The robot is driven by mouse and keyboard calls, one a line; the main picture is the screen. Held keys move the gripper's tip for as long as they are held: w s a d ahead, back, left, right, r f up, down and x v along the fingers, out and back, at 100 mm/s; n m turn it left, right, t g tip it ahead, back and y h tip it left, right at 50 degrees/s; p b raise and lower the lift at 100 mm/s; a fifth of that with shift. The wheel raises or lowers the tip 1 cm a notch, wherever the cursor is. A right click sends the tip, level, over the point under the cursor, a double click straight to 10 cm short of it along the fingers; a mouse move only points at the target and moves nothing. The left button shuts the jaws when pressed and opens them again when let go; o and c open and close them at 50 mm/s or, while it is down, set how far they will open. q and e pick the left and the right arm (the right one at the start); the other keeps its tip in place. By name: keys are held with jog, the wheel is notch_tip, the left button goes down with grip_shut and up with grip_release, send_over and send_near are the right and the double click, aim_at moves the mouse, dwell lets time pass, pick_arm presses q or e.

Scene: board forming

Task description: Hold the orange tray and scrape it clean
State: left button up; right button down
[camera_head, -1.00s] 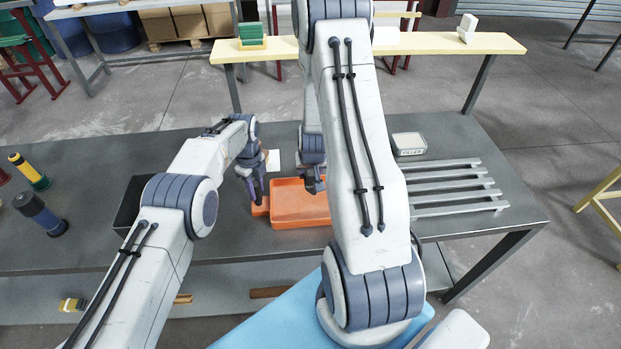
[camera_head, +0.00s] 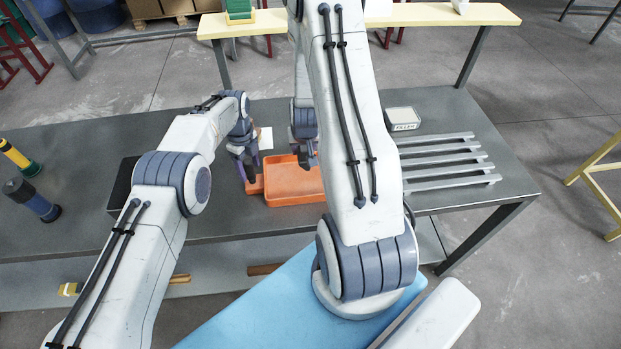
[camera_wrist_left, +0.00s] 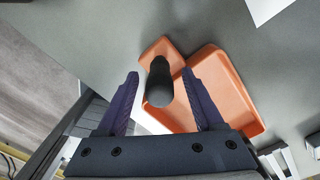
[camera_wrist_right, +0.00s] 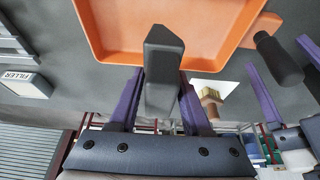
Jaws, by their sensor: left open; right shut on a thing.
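The orange tray (camera_head: 295,188) lies on the grey workbench, with an orange tab at its left end bearing a black knob-like handle (camera_wrist_left: 160,82). My left gripper (camera_head: 246,178) is open at that end. In the left wrist view its fingers (camera_wrist_left: 160,76) stand on either side of the handle, with gaps showing. My right gripper (camera_wrist_right: 160,85) is shut on a dark grey scraper-like tool (camera_wrist_right: 162,60) at the tray. The tray's inside (camera_wrist_right: 165,25) looks plain orange in the visible part.
A filler box (camera_head: 402,119) and a slatted metal rack (camera_head: 445,160) stand right of the tray. A white card (camera_head: 265,138) lies behind it, and a brush (camera_wrist_right: 211,103) shows there. A black bin (camera_head: 122,187) and bottle-like things (camera_head: 32,200) are at left.

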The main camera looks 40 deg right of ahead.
pick_arm(q)
notch_tip(320, 180, up, 12)
jog(key=shift+f, duration=0.1)
dwell(0.7)
